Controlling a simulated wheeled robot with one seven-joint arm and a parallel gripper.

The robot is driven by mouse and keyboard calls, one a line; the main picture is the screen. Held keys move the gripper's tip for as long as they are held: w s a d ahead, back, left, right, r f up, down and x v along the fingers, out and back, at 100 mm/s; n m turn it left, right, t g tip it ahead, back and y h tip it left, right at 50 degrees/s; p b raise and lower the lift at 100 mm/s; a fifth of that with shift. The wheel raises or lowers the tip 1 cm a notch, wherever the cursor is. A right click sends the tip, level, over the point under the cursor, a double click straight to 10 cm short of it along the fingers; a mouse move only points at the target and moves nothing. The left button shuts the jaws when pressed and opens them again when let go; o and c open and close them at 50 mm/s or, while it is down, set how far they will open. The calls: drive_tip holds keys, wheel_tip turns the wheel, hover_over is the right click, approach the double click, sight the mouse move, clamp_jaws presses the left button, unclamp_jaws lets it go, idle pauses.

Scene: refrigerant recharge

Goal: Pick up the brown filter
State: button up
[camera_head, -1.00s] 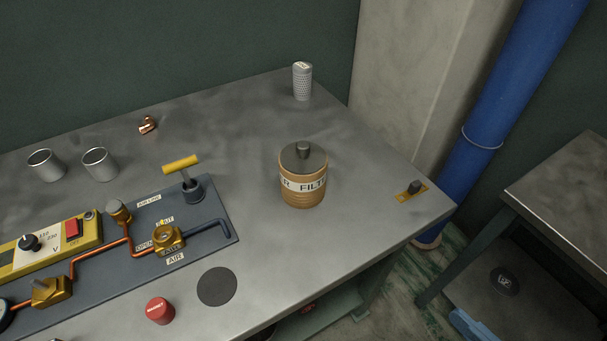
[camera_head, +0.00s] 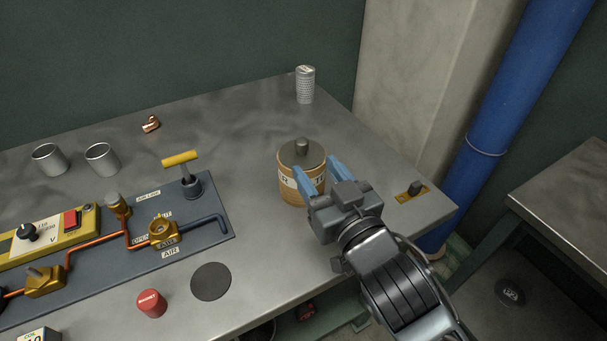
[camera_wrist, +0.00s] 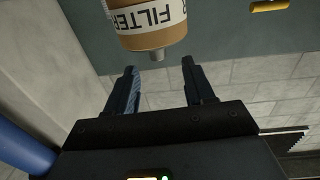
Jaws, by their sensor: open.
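The brown filter (camera_head: 291,191) is an upright tan-brown canister with a white label band and a dark grey lid with a knob. It stands on the metal table, and my gripper hides part of its label in the head view. My gripper (camera_head: 318,178) is open, with its two blue fingers pointing at the filter from the near right side. In the wrist view the filter (camera_wrist: 151,38) appears upside down, with "FILTER" readable on its label. There it lies beyond the tips of my open gripper (camera_wrist: 159,72), and nothing is between the fingers.
A dark panel (camera_head: 200,232) with pipes, valves and a yellow T-handle (camera_head: 180,158) lies left of the filter. A grey perforated cylinder (camera_head: 305,86) stands behind it. A red cap (camera_head: 151,303) and black disc (camera_head: 211,282) are at front left. The table (camera_head: 245,150) around the filter is clear.

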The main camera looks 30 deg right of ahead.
sight(305, 147)
drive_tip(key=shift+w+d+r+p, duration=0.15)
drive_tip(key=shift+w+p, duration=0.15)
drive_tip(key=shift+w, duration=0.65)
drive_tip(key=shift+w+d+r+p, duration=0.1)
drive_tip(key=shift+w+p, duration=0.2)
drive_tip(key=shift+w, duration=0.65)
drive_tip(key=w, duration=0.1)
drive_tip(key=w+p, duration=0.1)
drive_tip(key=w, duration=0.2)
drive_tip(key=shift+w+d, duration=0.15)
drive_tip(key=shift+d, duration=0.1)
drive_tip(key=shift+f, duration=0.1)
clamp_jaws()
